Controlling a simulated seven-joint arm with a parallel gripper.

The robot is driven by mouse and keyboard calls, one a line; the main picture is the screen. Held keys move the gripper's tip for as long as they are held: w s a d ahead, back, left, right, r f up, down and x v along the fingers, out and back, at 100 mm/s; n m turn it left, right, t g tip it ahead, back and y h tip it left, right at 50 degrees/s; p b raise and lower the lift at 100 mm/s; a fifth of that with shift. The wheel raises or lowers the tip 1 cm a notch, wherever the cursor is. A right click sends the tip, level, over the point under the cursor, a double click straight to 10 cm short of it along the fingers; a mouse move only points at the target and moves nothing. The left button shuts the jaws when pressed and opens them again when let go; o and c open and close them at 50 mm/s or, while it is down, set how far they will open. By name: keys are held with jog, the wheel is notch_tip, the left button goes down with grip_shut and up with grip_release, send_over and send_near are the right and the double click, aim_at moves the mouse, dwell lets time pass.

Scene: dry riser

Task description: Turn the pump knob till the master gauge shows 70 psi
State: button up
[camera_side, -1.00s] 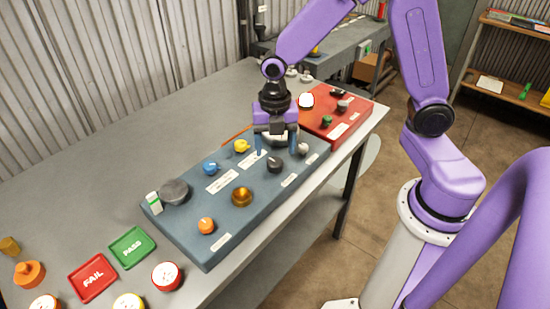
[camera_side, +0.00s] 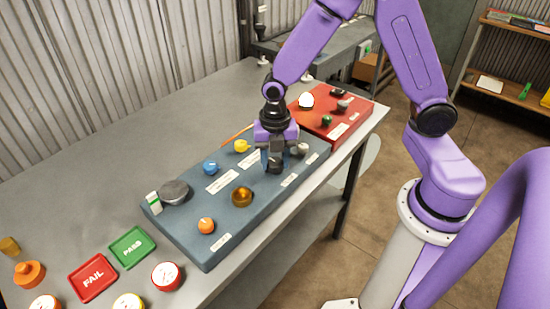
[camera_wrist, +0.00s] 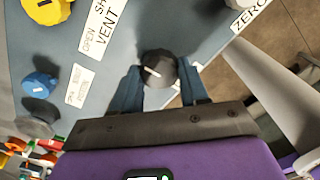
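A black knob (camera_side: 274,167) with a white pointer line stands on the blue-grey panel (camera_side: 190,225); it also shows in the wrist view (camera_wrist: 158,70). I cannot read a label naming it the pump knob. My gripper (camera_side: 276,160) is lowered over this knob, pointing down. In the wrist view my gripper (camera_wrist: 159,72) has one blue finger on each side of the knob, very close to it. I cannot tell whether they touch it. I cannot pick out the master gauge or read any psi value.
Blue (camera_side: 211,168), yellow (camera_side: 241,146), brass (camera_side: 242,197), orange (camera_side: 206,226) and grey-white (camera_side: 303,148) knobs stand on the panel. A grey disc (camera_side: 174,191) sits at its left end. A red panel (camera_side: 345,125) adjoins. Green PASS (camera_side: 132,247) and red FAIL (camera_side: 93,278) trays lie nearby.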

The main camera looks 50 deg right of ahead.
jog(key=shift+m, duration=0.4)
jog(key=m, duration=0.3)
jog(key=shift+w+m, duration=0.1)
jog(key=shift+m, duration=0.3)
jog(key=m, duration=0.3)
jog(key=shift+m, duration=0.3)
jog(key=m, duration=0.3)
jog(key=shift+m, duration=0.3)
jog(key=m, duration=0.3)
jog(key=shift+m, duration=0.3)
jog(key=m, duration=0.7)
jog(key=shift+w+d, duration=0.1)
jog(key=m, duration=0.3)
jog(key=shift+m, duration=2.1)
